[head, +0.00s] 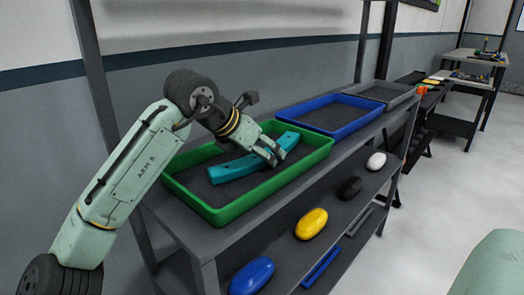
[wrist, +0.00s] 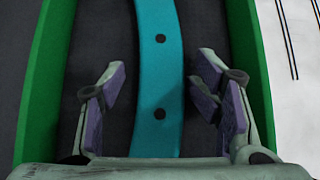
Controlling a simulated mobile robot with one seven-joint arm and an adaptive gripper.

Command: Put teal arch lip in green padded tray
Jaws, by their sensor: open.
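The teal arch lip (head: 230,170) is a long, slightly curved strip lying inside the green padded tray (head: 228,213) on the upper shelf. In the wrist view the teal arch lip (wrist: 160,75) shows dark holes along it and runs between my fingers. The green tray's walls (wrist: 38,90) show on both sides of it there. My gripper (head: 270,153) is over the tray at the strip's right part. In the wrist view my gripper (wrist: 162,95) is open, with a gap between each finger pad and the strip.
A blue tray (head: 345,131) and a grey tray (head: 412,96) stand farther along the upper shelf. The lower shelf holds a blue (head: 252,276), a yellow (head: 311,223), a black (head: 349,187) and a white rounded object (head: 376,160). Shelf posts stand beside the trays.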

